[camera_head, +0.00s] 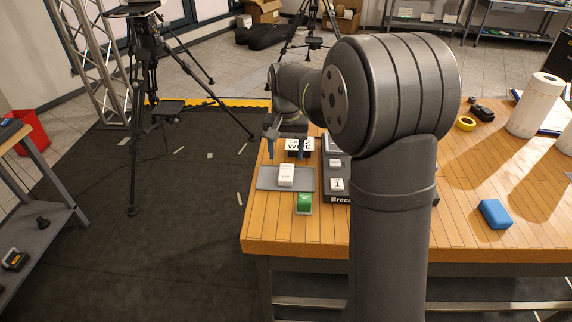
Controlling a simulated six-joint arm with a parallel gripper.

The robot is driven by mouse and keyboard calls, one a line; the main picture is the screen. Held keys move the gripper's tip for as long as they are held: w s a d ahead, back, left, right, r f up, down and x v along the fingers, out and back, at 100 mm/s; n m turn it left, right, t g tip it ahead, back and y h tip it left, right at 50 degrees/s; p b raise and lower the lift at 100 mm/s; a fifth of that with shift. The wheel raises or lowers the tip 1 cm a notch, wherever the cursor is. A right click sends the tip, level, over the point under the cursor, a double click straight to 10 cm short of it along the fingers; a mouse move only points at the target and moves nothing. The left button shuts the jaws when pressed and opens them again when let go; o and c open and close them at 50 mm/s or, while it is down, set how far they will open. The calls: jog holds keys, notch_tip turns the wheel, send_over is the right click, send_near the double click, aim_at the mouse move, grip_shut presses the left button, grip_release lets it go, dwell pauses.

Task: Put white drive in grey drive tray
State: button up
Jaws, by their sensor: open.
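The white drive (286,175) has small dark print on it. It sits on the flat grey drive tray (265,184), near the table's left edge, with bare tray on both sides of it. My gripper (286,151) is open and empty, above and just behind the drive. Its two dark fingers point down and are apart from the drive. My arm hides much of the table's middle.
A green item (304,202) lies just in front of the tray. A dark board (337,199) with white labelled pieces stands right of it, partly hidden. A white lettered block (307,144) is behind my gripper. A blue block (494,214) lies right, amid free wood.

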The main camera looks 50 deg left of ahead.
notch_tip(320, 180, up, 5)
jog(key=shift+r, duration=0.1)
dwell(0.4)
send_over(286, 173)
jog(key=shift+f, duration=4.1)
